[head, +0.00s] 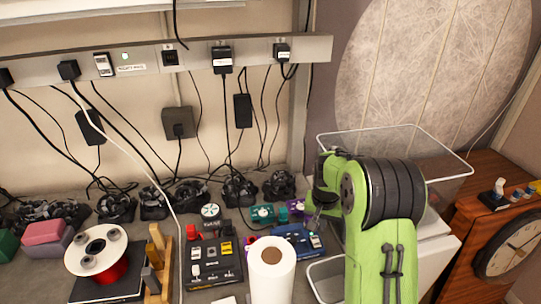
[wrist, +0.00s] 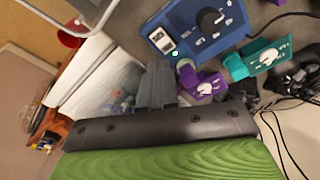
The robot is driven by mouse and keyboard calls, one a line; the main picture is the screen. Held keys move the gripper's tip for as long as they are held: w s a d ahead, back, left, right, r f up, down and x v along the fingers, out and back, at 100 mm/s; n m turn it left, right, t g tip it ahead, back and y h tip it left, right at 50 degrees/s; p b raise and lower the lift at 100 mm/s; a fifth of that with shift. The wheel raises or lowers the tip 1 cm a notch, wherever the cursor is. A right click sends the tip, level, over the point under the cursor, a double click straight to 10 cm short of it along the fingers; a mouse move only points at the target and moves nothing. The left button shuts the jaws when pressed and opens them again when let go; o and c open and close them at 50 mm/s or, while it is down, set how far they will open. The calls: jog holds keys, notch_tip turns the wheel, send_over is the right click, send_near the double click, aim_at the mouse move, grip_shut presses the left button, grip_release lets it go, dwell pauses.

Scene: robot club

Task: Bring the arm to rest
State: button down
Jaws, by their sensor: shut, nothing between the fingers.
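My green arm rises from the bottom right of the head view and bends over the right part of the bench. My gripper (head: 316,216) hangs at its far end, just above the bench and close to a blue control box (head: 297,241). The arm partly hides it there. In the wrist view my gripper's grey fingers (wrist: 155,84) are together with nothing held. The blue box (wrist: 205,28), a purple module (wrist: 203,86) and a teal module (wrist: 258,58) lie beyond the fingers.
A clear bin (head: 455,165) stands behind and right of my arm, and a wooden clock (head: 510,250) further right. A white roll (head: 271,275), a dark control box (head: 213,262) and a red spool (head: 97,250) crowd the front. Cables and black devices line the back.

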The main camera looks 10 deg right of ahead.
jog(key=s+a+r+n+t, duration=0.1)
jog(key=s+a+r, duration=0.25)
jog(key=r, duration=0.55)
jog(key=s+a+r+n+t, duration=0.1)
jog(key=s+a+r+n, duration=0.1)
jog(key=s, duration=1)
jog(key=s+a+r+n+t, duration=0.2)
jog(key=s+a+r, duration=0.3)
jog(key=s, duration=0.7)
jog(key=shift+a+n+y, duration=0.15)
jog(key=shift+n+y, duration=0.25)
jog(key=shift+n, duration=0.1)
jog(key=shift+r, duration=0.15)
